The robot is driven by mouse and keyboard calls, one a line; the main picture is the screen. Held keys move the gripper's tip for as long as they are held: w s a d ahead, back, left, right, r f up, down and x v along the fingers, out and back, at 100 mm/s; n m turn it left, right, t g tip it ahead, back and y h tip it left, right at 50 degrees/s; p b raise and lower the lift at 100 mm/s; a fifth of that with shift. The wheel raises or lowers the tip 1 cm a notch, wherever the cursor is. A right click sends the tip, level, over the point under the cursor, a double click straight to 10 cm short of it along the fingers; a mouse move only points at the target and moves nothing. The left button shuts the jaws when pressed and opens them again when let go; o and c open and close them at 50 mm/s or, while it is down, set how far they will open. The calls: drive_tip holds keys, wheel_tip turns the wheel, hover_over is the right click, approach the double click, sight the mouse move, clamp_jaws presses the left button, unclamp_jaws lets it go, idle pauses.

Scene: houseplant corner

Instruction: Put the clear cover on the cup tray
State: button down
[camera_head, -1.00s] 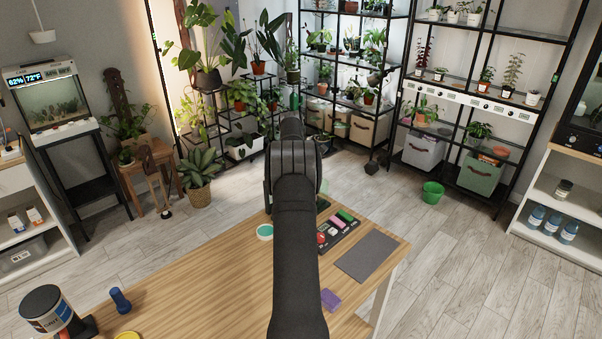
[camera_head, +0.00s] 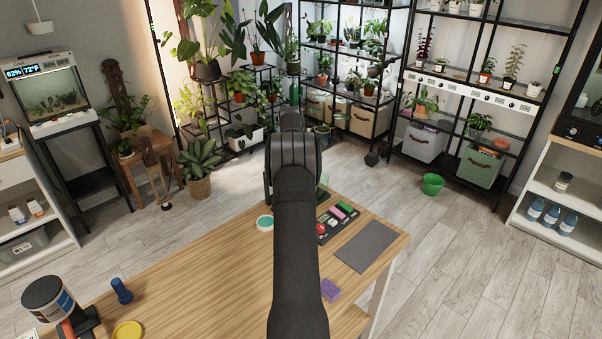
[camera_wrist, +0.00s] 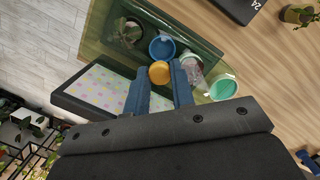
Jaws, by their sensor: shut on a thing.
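In the wrist view the clear cover (camera_wrist: 205,35) is a see-through, green-tinted box shape with an orange knob (camera_wrist: 160,73). My gripper (camera_wrist: 161,77) has its blue fingers shut on the knob. Through or beside the cover show a blue round cup (camera_wrist: 162,47), a pale cup (camera_wrist: 192,68) and a dark round pot shape (camera_wrist: 127,33). A dark-rimmed tray-like piece with a dotted pale surface (camera_wrist: 108,88) lies left of the fingers. Whether the cover touches anything below cannot be told. In the head view my arm hides the gripper and most of this area.
A teal round piece (camera_head: 265,223) sits beside my arm on the wooden table (camera_head: 215,270). A black tray of coloured pieces (camera_head: 323,238), a grey mat (camera_head: 366,247) and a purple block (camera_head: 330,290) lie to the right. The table's left middle is clear.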

drive_tip(key=shift+f, duration=0.1)
drive_tip(key=c, duration=0.7)
unclamp_jaws()
drive_tip(key=shift+o, duration=0.2)
drive_tip(key=shift+r, duration=3.5)
drive_tip(key=shift+f, duration=0.1)
drive_tip(key=shift+f, duration=3.1)
